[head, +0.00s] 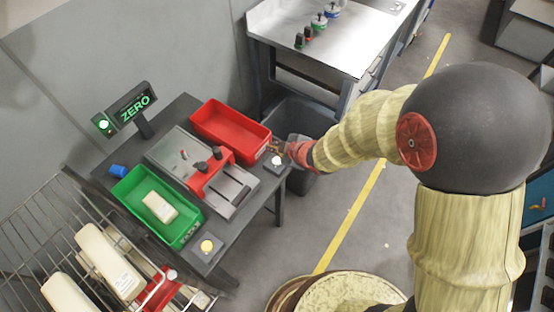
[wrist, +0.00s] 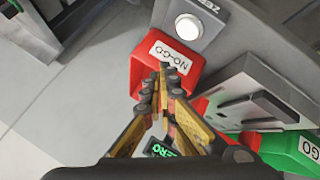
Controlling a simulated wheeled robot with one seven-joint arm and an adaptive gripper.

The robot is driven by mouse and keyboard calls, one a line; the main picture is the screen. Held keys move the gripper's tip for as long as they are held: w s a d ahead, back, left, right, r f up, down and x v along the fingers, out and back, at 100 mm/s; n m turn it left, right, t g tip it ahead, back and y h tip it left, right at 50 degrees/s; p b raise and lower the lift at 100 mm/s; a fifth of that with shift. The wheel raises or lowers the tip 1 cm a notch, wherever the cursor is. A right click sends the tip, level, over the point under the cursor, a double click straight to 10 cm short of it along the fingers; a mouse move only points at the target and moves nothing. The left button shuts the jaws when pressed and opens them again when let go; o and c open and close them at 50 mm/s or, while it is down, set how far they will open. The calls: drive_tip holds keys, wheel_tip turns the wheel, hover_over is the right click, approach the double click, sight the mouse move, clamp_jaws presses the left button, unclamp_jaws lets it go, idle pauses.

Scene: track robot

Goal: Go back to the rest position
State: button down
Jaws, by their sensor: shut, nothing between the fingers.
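My gripper (head: 276,147) is at the end of my arm, beside the right corner of the red bin (head: 232,128) on the dark table. In the wrist view my gripper (wrist: 163,68) shows its fingers closed together, with nothing between them. The tips are in front of the red bin's NO-GO label (wrist: 171,57) in that view; I cannot tell whether they touch it.
A green bin (head: 127,194) holds a pale block (head: 160,207). A red and grey fixture (head: 208,172) stands between the bins. A display (head: 136,106) reads ZERO. A wire rack (head: 43,232) is front left. Open floor (head: 342,195) lies right of the table.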

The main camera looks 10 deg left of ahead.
idle(0.3)
drive_tip(key=s+d+f+m+g+h, duration=0.1)
drive_tip(key=s+d+f+m+h, duration=0.2)
drive_tip(key=d, duration=0.4)
drive_tip(key=s+d+r+m+g+h, duration=0.1)
drive_tip(key=s+d+r+m+h, duration=0.15)
drive_tip(key=d, duration=0.25)
drive_tip(key=s+d+r+m+h, duration=0.1)
drive_tip(key=d+m, duration=0.2)
drive_tip(key=d, duration=0.2)
drive_tip(key=s+d+r+m, duration=0.3)
drive_tip(key=s+d+r, duration=0.1)
drive_tip(key=r, duration=0.4)
drive_tip(key=s+d+r+m+t, duration=0.1)
drive_tip(key=s+d+r+m, duration=0.3)
drive_tip(key=r, duration=0.4)
drive_tip(key=s+d+r+m, duration=0.3)
drive_tip(key=s+d+r, duration=0.3)
drive_tip(key=r, duration=0.2)
drive_tip(key=shift+d+r+t, duration=0.25)
drive_tip(key=shift+r+t, duration=0.05)
drive_tip(key=shift+r, duration=0.05)
drive_tip(key=shift+a+h, duration=0.1)
drive_tip(key=shift+h, duration=0.15)
